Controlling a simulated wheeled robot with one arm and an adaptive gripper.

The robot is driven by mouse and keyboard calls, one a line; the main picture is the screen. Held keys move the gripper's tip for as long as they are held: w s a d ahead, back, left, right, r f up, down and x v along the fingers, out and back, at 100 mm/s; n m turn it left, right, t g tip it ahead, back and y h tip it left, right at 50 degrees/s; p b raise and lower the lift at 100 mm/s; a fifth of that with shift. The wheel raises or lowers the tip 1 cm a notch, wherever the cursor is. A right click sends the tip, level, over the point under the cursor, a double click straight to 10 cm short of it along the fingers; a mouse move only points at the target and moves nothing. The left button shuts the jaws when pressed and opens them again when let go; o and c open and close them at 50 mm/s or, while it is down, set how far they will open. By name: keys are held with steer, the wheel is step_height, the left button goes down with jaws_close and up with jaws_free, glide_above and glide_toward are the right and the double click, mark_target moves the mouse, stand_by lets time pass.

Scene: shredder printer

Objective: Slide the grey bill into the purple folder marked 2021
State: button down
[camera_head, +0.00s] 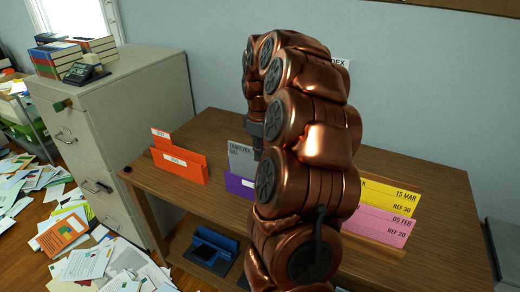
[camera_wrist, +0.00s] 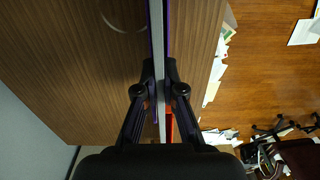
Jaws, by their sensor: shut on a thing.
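The grey bill (camera_head: 241,158) stands upright above the purple folder (camera_head: 236,186) on the wooden desk in the head view. The folder's front covers the bill's lower part, and my arm hides the right side of both. In the wrist view my gripper (camera_wrist: 164,88) points down and is shut on the grey bill (camera_wrist: 157,25), seen edge-on as a thin strip. Purple folder edges (camera_wrist: 167,22) run along both sides of the strip, so the bill's lower part appears between the folder's walls. How deep it sits is hidden, and the 2021 mark cannot be read.
An orange folder (camera_head: 180,166) stands to the left on the desk (camera_head: 205,125). Yellow (camera_head: 394,198) and pink (camera_head: 384,224) cards stand to the right. A filing cabinet (camera_head: 120,105) is at the left, with papers strewn on the floor. A blue item (camera_head: 213,243) sits below the desktop.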

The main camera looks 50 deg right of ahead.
steer(key=shift+f+b, duration=1.2)
steer(key=shift+f, duration=1.9)
steer(key=c, duration=1.2)
jaws_free()
steer(key=shift+r, duration=0.15)
steer(key=shift+r+p, duration=1.4)
steer(key=shift+r, duration=2.55)
